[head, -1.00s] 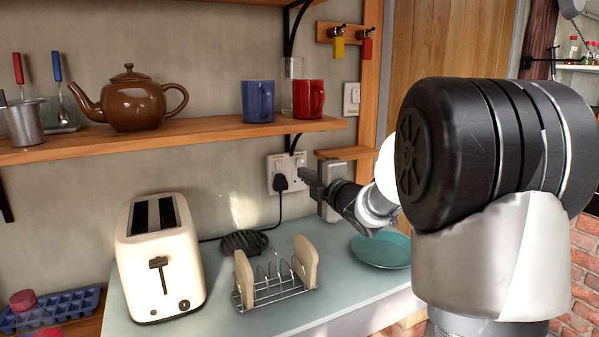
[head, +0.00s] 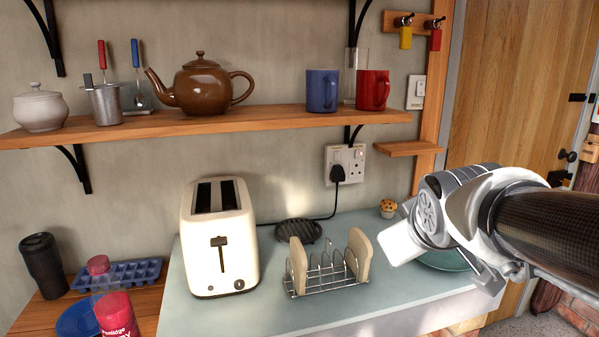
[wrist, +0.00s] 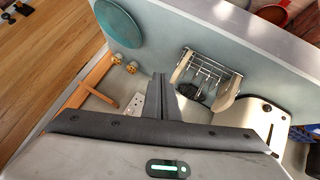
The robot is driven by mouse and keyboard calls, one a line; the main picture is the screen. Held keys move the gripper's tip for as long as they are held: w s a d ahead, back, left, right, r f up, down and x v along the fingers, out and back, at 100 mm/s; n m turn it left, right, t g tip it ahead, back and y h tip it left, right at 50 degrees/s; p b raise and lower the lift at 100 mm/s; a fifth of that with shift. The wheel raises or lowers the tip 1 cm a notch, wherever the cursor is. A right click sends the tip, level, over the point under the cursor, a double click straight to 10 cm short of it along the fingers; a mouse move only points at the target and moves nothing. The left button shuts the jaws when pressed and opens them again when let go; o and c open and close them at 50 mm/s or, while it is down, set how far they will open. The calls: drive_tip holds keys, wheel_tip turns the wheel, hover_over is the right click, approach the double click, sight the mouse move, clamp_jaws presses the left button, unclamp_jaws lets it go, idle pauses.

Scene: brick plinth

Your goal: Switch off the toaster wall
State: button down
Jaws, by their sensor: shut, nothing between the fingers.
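The cream toaster (head: 219,240) stands on the pale blue-grey worktop, left of centre in the head view. It also shows at the lower right of the wrist view (wrist: 250,113). Its black cord runs to a black plug in the left side of the white double wall socket (head: 352,158). A small red mark shows near the socket's top right; I cannot tell the switch positions. The socket also shows in the wrist view (wrist: 138,104), left of my gripper (wrist: 159,76). My gripper is shut and empty, apart from the socket. Its fingertips are not clear in the head view.
A toast rack (head: 322,282) with toast stands right of the toaster, before a dark round ribbed item (head: 298,231). A wooden shelf (head: 250,121) with teapot and mugs overhangs the socket.

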drive_tip(key=s+a+f+m+g+y, duration=0.1)
drive_tip(key=s+a+f+m+g, duration=0.15)
drive_tip(key=s, duration=0.55)
drive_tip(key=s+a+f+m+g+y, duration=0.1)
drive_tip(key=s+a+f+m+g, duration=0.15)
drive_tip(key=s, duration=0.55)
wheel_tip(320, 180, up, 21)
drive_tip(key=t+p, duration=0.1)
drive_tip(key=p, duration=2)
drive_tip(key=shift+w+d+n+p, duration=0.15)
drive_tip(key=shift+w+n+p, duration=0.15)
drive_tip(key=shift+w+p, duration=0.1)
